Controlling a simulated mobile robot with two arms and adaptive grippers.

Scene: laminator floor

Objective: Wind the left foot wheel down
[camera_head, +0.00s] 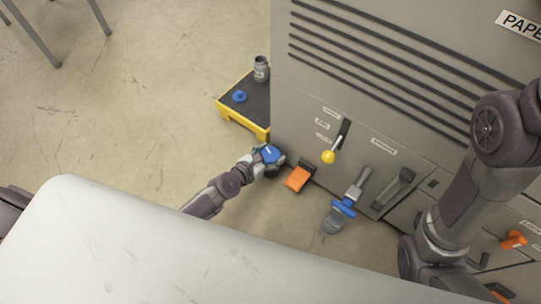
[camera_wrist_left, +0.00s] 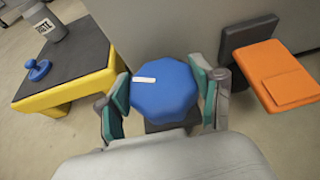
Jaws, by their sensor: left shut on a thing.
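The left foot wheel (camera_wrist_left: 164,92) is a blue knob with a white mark on top, low beside the machine's grey lower panel. It also shows in the head view (camera_head: 271,154). My left gripper (camera_wrist_left: 165,100) has its green-padded fingers on either side of the wheel, shut on it. The wheel's underside is mostly hidden; a dark base shows below it. My right arm (camera_head: 495,150) shows at the right of the head view, but its gripper cannot be made out.
A yellow step with a dark top (camera_head: 228,109) stands left of the wheel, holding a grey canister (camera_head: 261,69) and a small blue knob (camera_head: 240,96). An orange pedal (camera_head: 298,178) is close on the right. A yellow-knobbed lever (camera_head: 328,157) and a blue-collared part (camera_head: 343,208) lie further right.

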